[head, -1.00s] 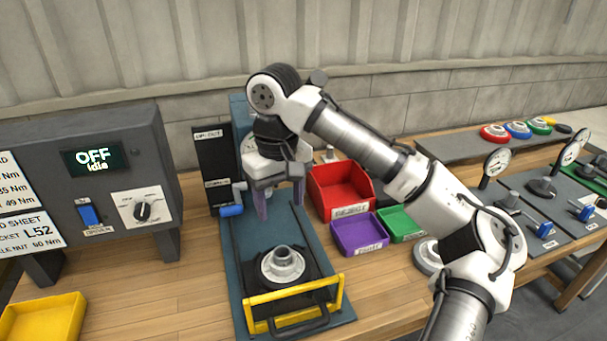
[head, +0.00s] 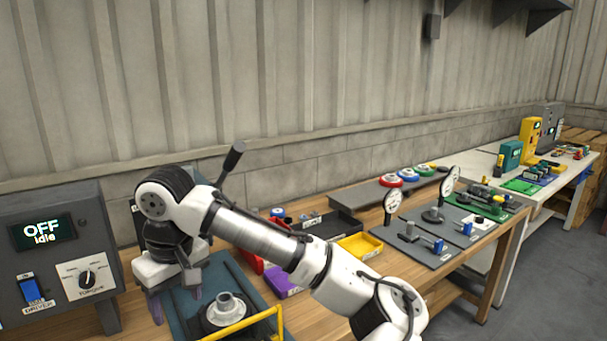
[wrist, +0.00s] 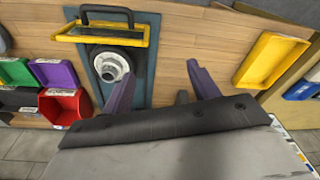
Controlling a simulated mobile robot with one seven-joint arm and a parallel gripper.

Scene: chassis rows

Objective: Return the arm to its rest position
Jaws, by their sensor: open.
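My arm reaches from the lower right to the left in the head view, bent over the bench. My gripper (head: 176,303) points down at the left side of the blue fixture base, beside the control box. In the wrist view my gripper (wrist: 157,85) shows its two purple fingers spread apart with nothing between them. The fixture (wrist: 141,85) holds a grey hub-like part (wrist: 111,67) under a raised yellow-framed guard (wrist: 103,35). The hub also shows in the head view (head: 225,308). No rest position is marked in view.
The control box (head: 50,250) reads OFF, Idle, and stands close left of my gripper. Bins stand on the bench, including a purple bin (head: 280,284) and a yellow bin (head: 360,245). Gauge stations (head: 432,215) stand further right.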

